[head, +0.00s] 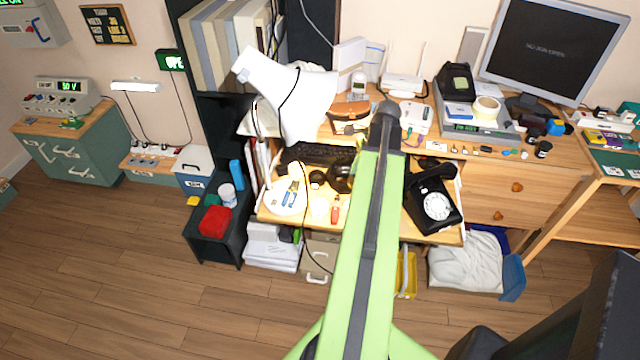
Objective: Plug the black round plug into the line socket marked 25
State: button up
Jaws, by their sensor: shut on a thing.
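My green arm reaches from the bottom over the desk to a dark joint near the back. My gripper is not visible; the arm hides what lies beneath and beyond its end. I cannot make out the black round plug. No socket marked 25 can be read. A black dial phone with a white dial (436,205) sits at the desk's front right of my arm. Another black phone-like device (455,84) stands at the back right. A wooden-brown device (350,116) lies just left of the arm's end.
A white lamp (305,100) rises over the desk's left side. A black keyboard (322,154), a white plate (287,197) and small items crowd the desk. A monitor (549,50) stands at the right. A white router (405,84) is at the back. Wooden floor (150,270) is free at left.

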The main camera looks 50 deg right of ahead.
jog(key=w+a+f+m+b, duration=0.1)
jog(key=w+a+f+b, duration=0.3)
jog(key=w+a, duration=0.4)
jog(key=f+b, duration=0.1)
jog(key=f, duration=0.1)
jog(key=f+b, duration=0.1)
jog(key=b, duration=0.1)
jog(key=d+f+b, duration=0.1)
jog(key=f+b, duration=0.1)
jog(key=shift+w+f, duration=0.3)
jog(key=shift+w, duration=0.05)
jog(key=shift+w+f+b, duration=0.1)
jog(key=shift+f+b, duration=0.55)
jog(key=shift+b, duration=0.2)
dwell(0.9)
jog(key=o, duration=1.3)
jog(key=shift+c, duration=0.2)
